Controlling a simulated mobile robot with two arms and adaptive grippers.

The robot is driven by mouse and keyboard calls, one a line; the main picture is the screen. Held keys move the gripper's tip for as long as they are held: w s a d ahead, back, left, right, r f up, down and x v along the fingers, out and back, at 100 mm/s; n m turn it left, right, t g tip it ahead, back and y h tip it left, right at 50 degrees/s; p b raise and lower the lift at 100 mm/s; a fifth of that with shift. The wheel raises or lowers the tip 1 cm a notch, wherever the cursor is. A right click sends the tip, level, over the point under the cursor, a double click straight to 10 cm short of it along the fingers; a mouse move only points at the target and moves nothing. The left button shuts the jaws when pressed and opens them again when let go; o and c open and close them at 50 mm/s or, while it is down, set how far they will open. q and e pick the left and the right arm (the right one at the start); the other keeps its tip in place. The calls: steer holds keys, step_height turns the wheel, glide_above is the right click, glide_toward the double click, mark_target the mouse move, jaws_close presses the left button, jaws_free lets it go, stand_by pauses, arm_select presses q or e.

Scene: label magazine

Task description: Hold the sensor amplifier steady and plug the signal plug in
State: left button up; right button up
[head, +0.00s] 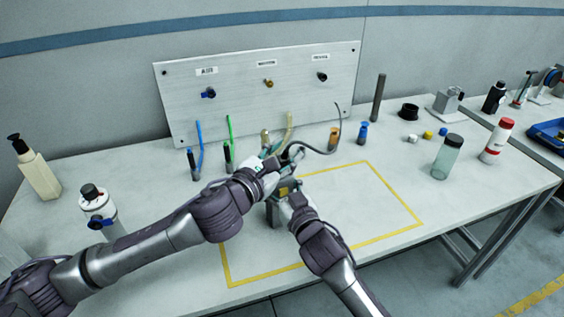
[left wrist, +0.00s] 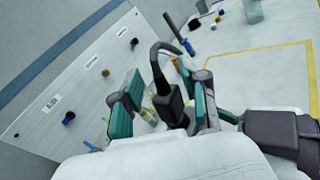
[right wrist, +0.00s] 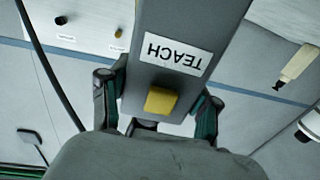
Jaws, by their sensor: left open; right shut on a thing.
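The sensor amplifier is a grey box with a TEACH label and a yellow button (right wrist: 165,60). My right gripper (right wrist: 155,112) is shut on it; in the head view the box is mostly hidden by my arms. The signal plug, a black plug (left wrist: 171,105) with a dark looping cable, shows in the left wrist view. My left gripper (left wrist: 160,108) is open, with its fingers on either side of the plug. In the head view my left gripper (head: 272,163) is just above and beside my right one. Whether the plug touches the amplifier is hidden.
A wall panel (head: 260,95) with three labelled connectors stands behind. Coloured cable ends, such as a blue one (head: 199,150) and a green one (head: 229,145), stand before it. Bottles stand left and right. The yellow-outlined area (head: 395,190) is clear on its right.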

mark_target(279, 156)
arm_select(q)
steer(key=shift+w+d, duration=0.25)
steer(key=shift+w, duration=0.2)
jaws_close()
step_height(279, 156, up, 9)
steer(key=shift+a+f, duration=0.1)
steer(key=shift+f, duration=0.05)
steer(key=shift+w+a+f+n+g+h, duration=0.2)
steer(key=shift+w+a+f+n+h, duration=0.15)
steer(key=shift+n, duration=0.25)
steer(key=shift+w+a+f+n+g+h, duration=0.1)
steer(key=shift+w+a+n+g+h, duration=0.15)
steer(key=shift+a+n, duration=0.25)
steer(key=shift+d, duration=0.15)
